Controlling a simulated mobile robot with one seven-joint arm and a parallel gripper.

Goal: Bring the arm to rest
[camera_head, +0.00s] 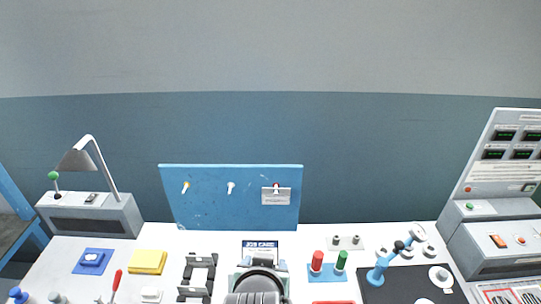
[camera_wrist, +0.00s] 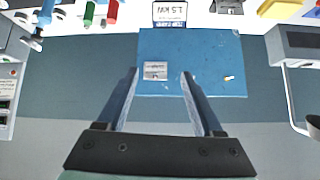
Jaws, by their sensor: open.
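My gripper (camera_wrist: 158,75) is open and empty in the wrist view. Its two fingers stand apart, with the blue pegboard (camera_wrist: 215,84) and a small metal plate (camera_wrist: 155,71) on it behind them. The wrist view looks upside down relative to the head view. In the head view my arm (camera_head: 258,284) shows at the bottom middle, in front of the job card (camera_head: 260,247). The fingers cannot be made out there.
A lamp (camera_head: 76,160) and grey box (camera_head: 90,214) stand left. Yellow (camera_head: 147,262) and blue pads, black brackets (camera_head: 197,277), and red (camera_head: 317,261) and green (camera_head: 341,260) cylinders lie along the bench. A blue jointed stand (camera_head: 383,265) and control console (camera_head: 497,240) are at right.

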